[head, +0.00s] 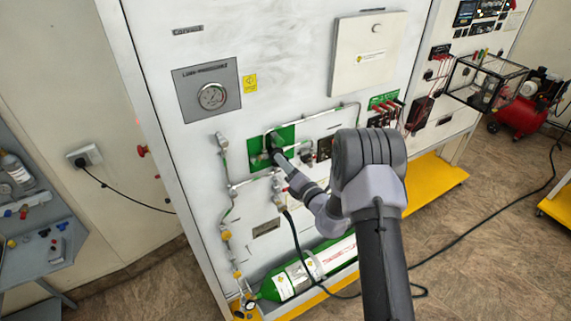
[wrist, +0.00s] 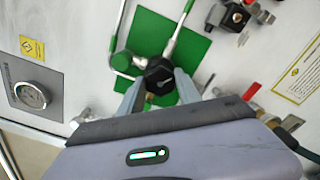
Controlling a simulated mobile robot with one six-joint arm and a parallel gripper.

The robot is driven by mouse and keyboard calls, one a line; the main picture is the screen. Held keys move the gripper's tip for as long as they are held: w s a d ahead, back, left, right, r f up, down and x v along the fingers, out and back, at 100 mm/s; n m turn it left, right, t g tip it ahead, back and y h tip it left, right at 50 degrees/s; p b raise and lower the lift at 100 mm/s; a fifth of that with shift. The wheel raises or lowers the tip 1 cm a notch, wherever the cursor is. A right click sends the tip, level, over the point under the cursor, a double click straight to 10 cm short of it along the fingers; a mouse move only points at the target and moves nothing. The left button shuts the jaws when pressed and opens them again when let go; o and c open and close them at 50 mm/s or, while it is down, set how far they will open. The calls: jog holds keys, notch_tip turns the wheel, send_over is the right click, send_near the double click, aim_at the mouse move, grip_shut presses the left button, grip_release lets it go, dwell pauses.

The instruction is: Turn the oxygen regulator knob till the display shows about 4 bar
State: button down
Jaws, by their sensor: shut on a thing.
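The black round regulator knob (wrist: 159,73) sits on the green plate (wrist: 183,27) in the wrist view, with a pale mark on its face. My gripper (wrist: 158,84) is shut on the knob, one grey finger at each side of it. In the head view my gripper (head: 277,156) reaches the green plate (head: 286,136) on the white panel and hides most of the knob. A small dark box (head: 324,149) sits just right of the plate; it may be the display, but no number on it is readable.
A round gauge (head: 212,96) is mounted at the panel's upper left. Thin pipes and valves run around the plate. A green cylinder (head: 300,275) lies at the panel's foot. A red valve handle (wrist: 251,91) is right of my gripper. A black hose hangs below.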

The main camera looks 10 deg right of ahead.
jog(key=shift+m, duration=1)
jog(key=c, duration=0.8)
grip_release()
jog(key=shift+c, duration=0.2)
jog(key=shift+s+d, duration=0.1)
jog(key=b+v, duration=0.3)
jog(key=v, duration=1.4)
